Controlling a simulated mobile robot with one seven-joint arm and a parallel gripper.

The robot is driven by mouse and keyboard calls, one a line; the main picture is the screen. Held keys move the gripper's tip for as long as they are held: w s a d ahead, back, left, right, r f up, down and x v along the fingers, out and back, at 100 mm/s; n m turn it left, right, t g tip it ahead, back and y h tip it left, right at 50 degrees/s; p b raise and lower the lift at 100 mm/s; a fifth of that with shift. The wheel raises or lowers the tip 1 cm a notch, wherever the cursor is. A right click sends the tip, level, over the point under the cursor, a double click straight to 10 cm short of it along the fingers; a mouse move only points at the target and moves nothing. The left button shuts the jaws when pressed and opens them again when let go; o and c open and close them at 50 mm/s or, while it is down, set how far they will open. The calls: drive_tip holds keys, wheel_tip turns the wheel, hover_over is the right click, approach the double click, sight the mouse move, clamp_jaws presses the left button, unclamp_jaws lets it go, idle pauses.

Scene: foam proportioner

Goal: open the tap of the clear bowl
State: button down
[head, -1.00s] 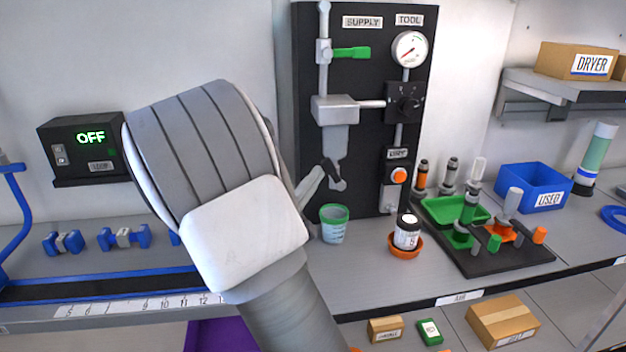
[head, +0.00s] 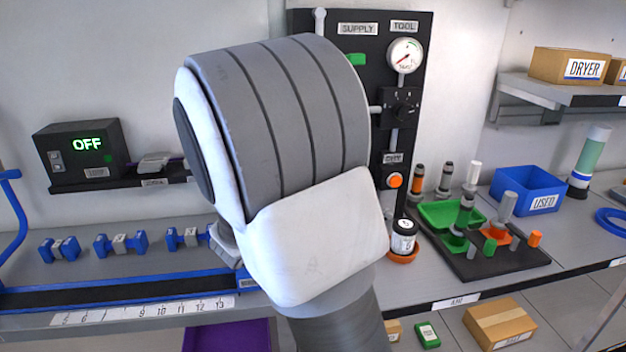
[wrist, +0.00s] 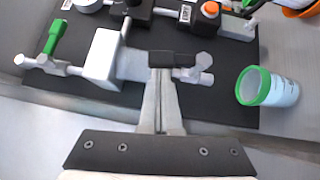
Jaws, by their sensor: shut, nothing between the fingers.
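In the wrist view the clear bowl (wrist: 133,65) lies sideways in the picture, a grey translucent cylinder beside a white block (wrist: 103,57). Its tap is at the bowl's right end, with a light grey outlet (wrist: 203,68) and a black lever (wrist: 177,58) along the bowl. My gripper (wrist: 161,72) is shut and empty, its fingertips at the left part of the black lever. Whether they touch it I cannot tell. In the head view my arm hides the bowl, the tap and the fingers.
A green-rimmed cup (wrist: 262,86) stands to the right in the wrist view. The black panel carries a green supply lever (head: 356,60), a gauge (head: 404,55) and an orange button (head: 394,180).

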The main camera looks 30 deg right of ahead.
drive_tip(key=shift+s+d+r+m+g+y, duration=0.15)
drive_tip(key=shift+d+r+m+g+y, duration=0.15)
drive_tip(key=shift+m+y, duration=0.25)
drive_tip(key=shift+d, duration=0.1)
idle(0.3)
